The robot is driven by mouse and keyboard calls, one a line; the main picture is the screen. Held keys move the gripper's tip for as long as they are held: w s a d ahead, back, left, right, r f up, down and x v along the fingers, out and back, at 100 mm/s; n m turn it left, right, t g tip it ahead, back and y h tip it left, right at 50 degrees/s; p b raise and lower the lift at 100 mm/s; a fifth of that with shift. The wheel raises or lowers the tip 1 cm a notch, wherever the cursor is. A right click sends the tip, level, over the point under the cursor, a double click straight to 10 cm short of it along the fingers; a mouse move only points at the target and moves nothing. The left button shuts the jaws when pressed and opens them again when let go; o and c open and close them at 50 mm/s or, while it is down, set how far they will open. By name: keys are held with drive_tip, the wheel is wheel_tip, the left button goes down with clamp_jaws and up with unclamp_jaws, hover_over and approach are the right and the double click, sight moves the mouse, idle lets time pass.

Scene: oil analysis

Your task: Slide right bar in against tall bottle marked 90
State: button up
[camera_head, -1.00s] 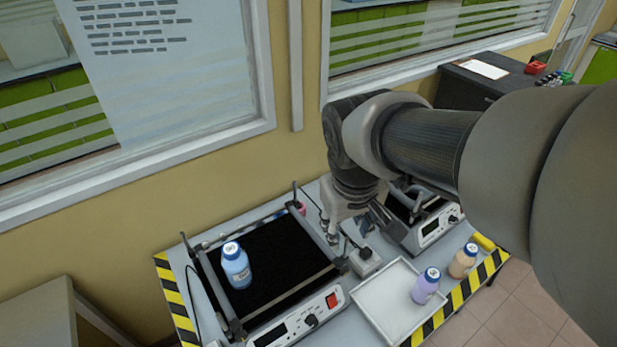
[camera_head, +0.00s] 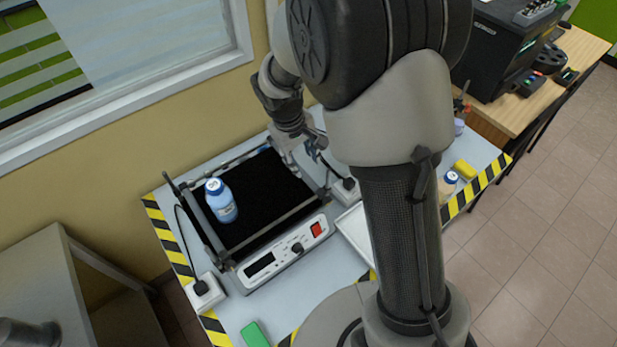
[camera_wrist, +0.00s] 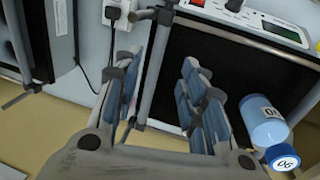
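The tall blue bottle (camera_head: 221,203) stands upright on the black mat of the shaker (camera_head: 265,190), toward its left side. In the wrist view the same bottle (camera_wrist: 263,122) is at the right, with an upside-down "90" on its blue cap. The right bar (camera_wrist: 154,75) is a grey rod along the shaker's right side, with a clamp at its front end. My gripper (camera_wrist: 158,68) is open, one finger on each side of this bar. Contact with the bar cannot be told. In the head view my gripper (camera_head: 289,150) is over the shaker's back right; my arm covers part of the scene.
A white power socket (camera_head: 345,190) with a cable is right of the shaker. A white tray (camera_head: 354,226) is partly hidden by my arm. A tan bottle (camera_head: 448,186) and yellow object (camera_head: 464,170) are farther right. A green object (camera_head: 254,334) lies at the table's front.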

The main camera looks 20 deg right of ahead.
sight(310, 181)
drive_tip(key=f, duration=0.3)
drive_tip(key=d+f+b, duration=0.1)
drive_tip(key=f, duration=0.3)
drive_tip(key=w+d+f+b, duration=0.1)
drive_tip(key=f, duration=0.2)
drive_tip(key=shift+f, duration=0.35)
drive_tip(key=shift+s, duration=0.1)
drive_tip(key=shift+c, duration=0.4)
clamp_jaws()
